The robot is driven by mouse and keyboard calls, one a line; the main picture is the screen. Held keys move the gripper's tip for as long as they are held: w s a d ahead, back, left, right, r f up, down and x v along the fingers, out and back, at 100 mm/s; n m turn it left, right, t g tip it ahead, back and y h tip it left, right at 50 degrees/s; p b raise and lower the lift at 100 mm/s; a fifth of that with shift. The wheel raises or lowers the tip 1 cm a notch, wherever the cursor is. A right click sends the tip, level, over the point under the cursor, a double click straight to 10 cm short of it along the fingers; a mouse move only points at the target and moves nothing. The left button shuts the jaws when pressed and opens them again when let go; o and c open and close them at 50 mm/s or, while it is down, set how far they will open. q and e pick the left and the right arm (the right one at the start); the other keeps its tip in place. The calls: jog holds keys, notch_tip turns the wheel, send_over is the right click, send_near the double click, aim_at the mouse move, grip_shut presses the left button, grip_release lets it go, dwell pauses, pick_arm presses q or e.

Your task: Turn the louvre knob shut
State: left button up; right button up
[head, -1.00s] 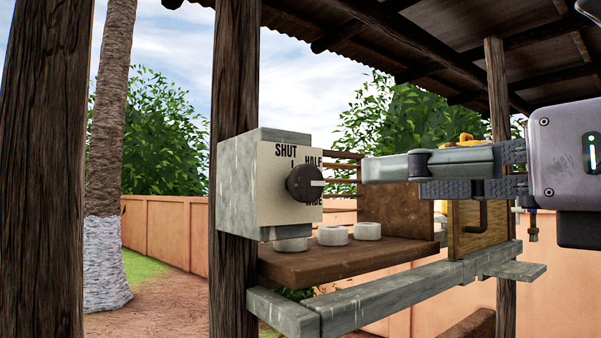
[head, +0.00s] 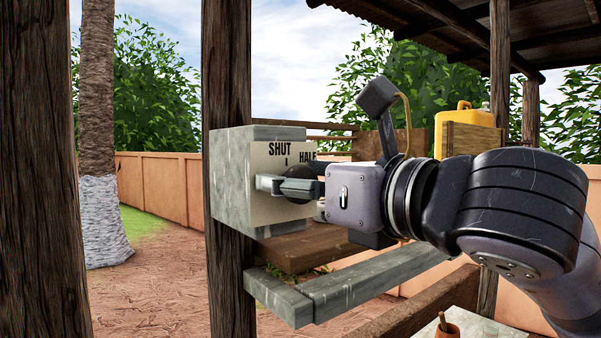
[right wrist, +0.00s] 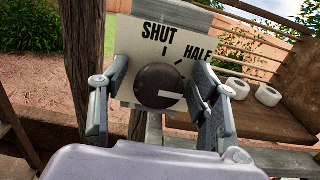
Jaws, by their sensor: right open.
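The louvre knob (right wrist: 160,86) is a dark round dial on a cream plate (right wrist: 178,32) lettered SHUT and HALF. Its white pointer line points right, below the HALF mark and away from SHUT at the top. In the head view the knob (head: 299,183) is partly covered by my right gripper (head: 278,185). The right gripper is open, with one finger on each side of the knob; in the right wrist view (right wrist: 157,92) the right-hand finger is closer to the knob. I cannot tell whether either finger touches it. My left gripper is not in view.
The plate sits on a grey box (head: 231,180) fixed to a dark wooden post (head: 229,280). White rings (right wrist: 254,90) lie on a brown shelf (head: 300,248) beside it. A grey rail (head: 370,282) runs below. A yellow container (head: 467,130) stands behind the arm.

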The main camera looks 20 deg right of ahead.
jog(key=shift+s, duration=0.1)
jog(key=shift+c, duration=0.9)
jog(key=c, duration=0.9)
jog(key=shift+f+n+b, duration=0.15)
jog(key=shift+n+b, duration=0.35)
jog(key=shift+b, duration=0.4)
jog(key=shift+c, duration=0.2)
jog(key=n+b, duration=0.3)
jog(key=shift+f+b, duration=0.1)
jog(key=shift+b, duration=0.25)
jog(key=n+b, duration=0.2)
jog(key=shift+a+n, duration=0.1)
jog(key=shift+n, duration=0.3)
jog(key=n+b, duration=0.1)
jog(key=n, duration=0.1)
jog(key=shift+n, duration=0.3)
jog(key=n+b, duration=0.1)
jog(key=n, duration=0.1)
jog(key=shift+n, duration=0.4)
jog(key=n+b, duration=0.1)
jog(key=n, duration=0.4)
jog(key=shift+a+n, duration=0.1)
jog(key=shift+n, duration=0.2)
